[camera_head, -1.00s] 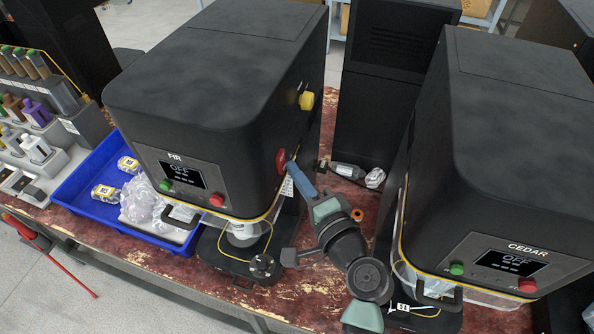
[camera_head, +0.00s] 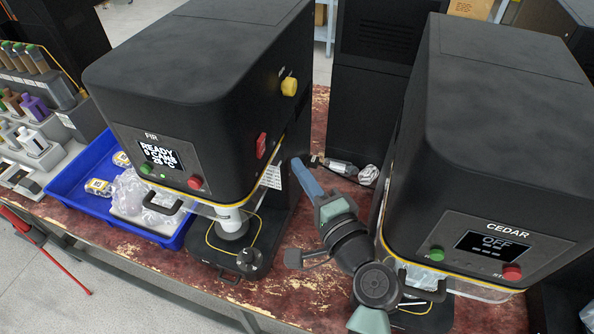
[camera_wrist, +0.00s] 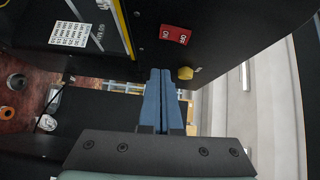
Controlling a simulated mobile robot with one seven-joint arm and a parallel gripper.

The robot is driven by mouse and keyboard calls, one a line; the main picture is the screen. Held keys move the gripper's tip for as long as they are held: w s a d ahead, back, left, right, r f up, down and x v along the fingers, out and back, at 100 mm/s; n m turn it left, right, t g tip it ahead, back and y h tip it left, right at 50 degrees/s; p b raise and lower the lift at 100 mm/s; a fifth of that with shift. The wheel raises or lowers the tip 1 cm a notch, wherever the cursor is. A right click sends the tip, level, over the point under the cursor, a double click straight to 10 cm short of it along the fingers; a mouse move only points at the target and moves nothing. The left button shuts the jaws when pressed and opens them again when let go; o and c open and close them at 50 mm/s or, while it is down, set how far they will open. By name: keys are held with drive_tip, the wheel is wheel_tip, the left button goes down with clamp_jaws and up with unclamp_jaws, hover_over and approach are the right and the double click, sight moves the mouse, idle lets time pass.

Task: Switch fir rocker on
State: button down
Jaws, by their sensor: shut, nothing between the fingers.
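The FIR machine (camera_head: 190,70) stands at the left of the bench, and its small display (camera_head: 160,154) is lit and reads READY with more lines below. The red rocker (camera_head: 261,145) is on its right side panel, below a yellow knob (camera_head: 288,86). The rocker also shows in the wrist view (camera_wrist: 175,34) with white lettering on it. My gripper (camera_head: 298,162) is shut and empty, with its blue fingers a little right of and below the rocker. In the wrist view the blue fingers (camera_wrist: 157,75) are together, apart from the rocker and below it.
The CEDAR machine (camera_head: 500,120) stands close on the right, its display reading OFF. A dark cabinet (camera_head: 375,60) stands behind. A blue tray (camera_head: 70,190) with bagged parts is at the left. The gap between the machines is narrow.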

drive_tip(key=f+b+v, duration=0.1)
drive_tip(key=b+v, duration=0.1)
drive_tip(key=v, duration=0.6)
drive_tip(key=shift+a+f+b, duration=0.15)
drive_tip(key=shift+a+b, duration=0.05)
drive_tip(key=shift+b, duration=0.1)
drive_tip(key=shift+s+d, duration=0.1)
drive_tip(key=shift+s, duration=0.1)
